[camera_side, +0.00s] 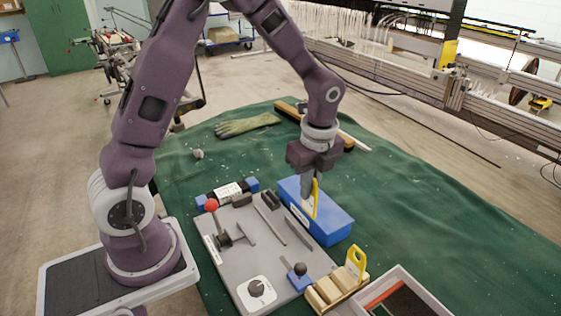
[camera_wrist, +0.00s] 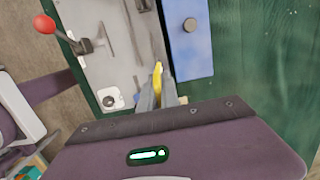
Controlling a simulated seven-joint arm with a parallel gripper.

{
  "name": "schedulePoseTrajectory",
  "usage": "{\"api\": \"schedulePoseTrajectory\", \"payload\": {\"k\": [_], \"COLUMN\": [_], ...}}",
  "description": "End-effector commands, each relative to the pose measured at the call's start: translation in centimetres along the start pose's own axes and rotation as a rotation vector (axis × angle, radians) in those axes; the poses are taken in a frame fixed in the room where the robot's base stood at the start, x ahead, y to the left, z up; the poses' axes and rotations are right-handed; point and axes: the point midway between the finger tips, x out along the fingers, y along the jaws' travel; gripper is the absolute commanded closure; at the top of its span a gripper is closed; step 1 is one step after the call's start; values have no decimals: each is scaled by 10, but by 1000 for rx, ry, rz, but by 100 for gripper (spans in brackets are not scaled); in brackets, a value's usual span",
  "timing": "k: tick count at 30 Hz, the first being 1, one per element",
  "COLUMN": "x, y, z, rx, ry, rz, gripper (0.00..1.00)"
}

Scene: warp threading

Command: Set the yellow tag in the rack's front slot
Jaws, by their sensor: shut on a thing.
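My gripper (camera_side: 309,200) points down over the blue box and is shut on a thin yellow tag (camera_side: 316,198), seen nearly edge-on. The wrist view shows the tag (camera_wrist: 158,70) between my two fingers (camera_wrist: 160,92). The pale wooden rack (camera_side: 328,292) stands near the front of the table in the side view, apart from my gripper. Another yellow piece with an opening (camera_side: 357,260) stands upright at the rack's right end. The rack is not clearly visible in the wrist view.
The blue box (camera_side: 338,228) lies under my gripper. A grey panel (camera_side: 235,262) with a red-knobbed lever (camera_side: 211,205) and a dial lies left of it. An open tray (camera_side: 410,281) stands right of the rack. Green cloth (camera_side: 430,220) at right is clear.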

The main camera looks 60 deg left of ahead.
Motion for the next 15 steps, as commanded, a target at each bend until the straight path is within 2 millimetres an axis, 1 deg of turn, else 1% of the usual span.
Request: {"api": "schedulePoseTrajectory", "payload": {"k": [1, 2, 3, 6, 9, 10, 12, 15], "x": [-2, -4, -5, -8, -10, -10, -10, -6], "y": [7, 12, 19, 40, 56, 60, 65, 67], "z": [-30, -46, -67, -108, -133, -138, -145, -148], "rx": [16, 16, 16, 11, 6, 5, 1, -1], "ry": [0, -1, -2, -7, -10, -11, -13, -14], "rz": [0, 1, 1, 2, 1, 1, 1, 1], "gripper": [100, 100, 100, 100, 100, 100, 100, 100]}}
